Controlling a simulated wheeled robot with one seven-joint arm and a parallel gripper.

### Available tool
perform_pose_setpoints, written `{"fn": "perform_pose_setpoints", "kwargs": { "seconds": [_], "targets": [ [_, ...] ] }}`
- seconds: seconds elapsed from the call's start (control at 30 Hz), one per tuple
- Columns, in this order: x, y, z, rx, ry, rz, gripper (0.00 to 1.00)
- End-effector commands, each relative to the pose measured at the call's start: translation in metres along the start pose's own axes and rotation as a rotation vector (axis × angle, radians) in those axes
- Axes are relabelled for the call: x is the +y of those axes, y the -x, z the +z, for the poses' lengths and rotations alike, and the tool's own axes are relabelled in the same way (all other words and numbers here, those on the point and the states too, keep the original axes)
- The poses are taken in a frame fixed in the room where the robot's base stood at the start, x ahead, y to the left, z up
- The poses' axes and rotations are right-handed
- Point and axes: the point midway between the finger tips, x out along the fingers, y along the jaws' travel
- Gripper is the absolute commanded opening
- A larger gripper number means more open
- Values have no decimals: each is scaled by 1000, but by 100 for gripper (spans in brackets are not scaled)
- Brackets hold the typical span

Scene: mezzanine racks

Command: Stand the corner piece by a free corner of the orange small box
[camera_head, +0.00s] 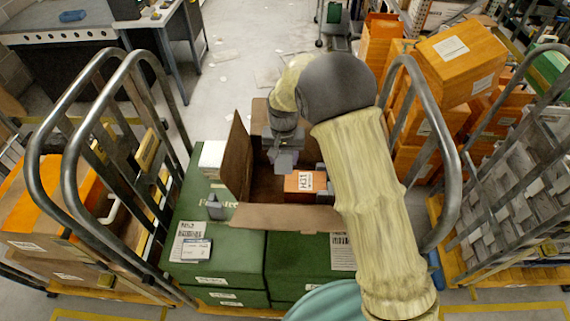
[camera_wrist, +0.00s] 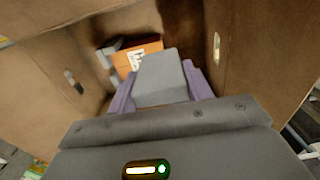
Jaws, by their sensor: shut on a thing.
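The orange small box (camera_head: 300,182), with a white label on top, sits inside the open brown carton (camera_head: 237,170). It also shows past my gripper in the wrist view (camera_wrist: 148,47). My gripper (camera_head: 286,160) is inside the carton's opening, just above and beside the orange box. In the wrist view its purple fingers are shut on a grey corner piece (camera_wrist: 162,78). Another grey piece (camera_wrist: 108,50) stands at the left of the orange box in the wrist view. The lower end of the held piece and the box's far corners are hidden.
The carton stands on green boxes (camera_head: 298,255), with its flaps raised around the opening. A loose grey piece (camera_head: 215,207) stands on the green box left of the carton. Metal cart rails (camera_head: 80,135) rise at left and right. Orange boxes (camera_head: 455,62) are stacked at the right.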

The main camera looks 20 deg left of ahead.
Motion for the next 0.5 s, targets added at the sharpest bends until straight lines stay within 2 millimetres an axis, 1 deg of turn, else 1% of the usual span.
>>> {"fn": "perform_pose_setpoints", "kwargs": {
  "seconds": [0.03,0.13,0.2,0.3,0.5],
  "targets": [
    [0,-13,1,-4,0,2,29],
    [1,-30,2,-4,-1,2,29],
    [1,-38,2,-2,-1,2,29],
    [1,-40,2,-1,-1,2,29],
    [1,-40,2,0,-1,2,29]
  ]
}}
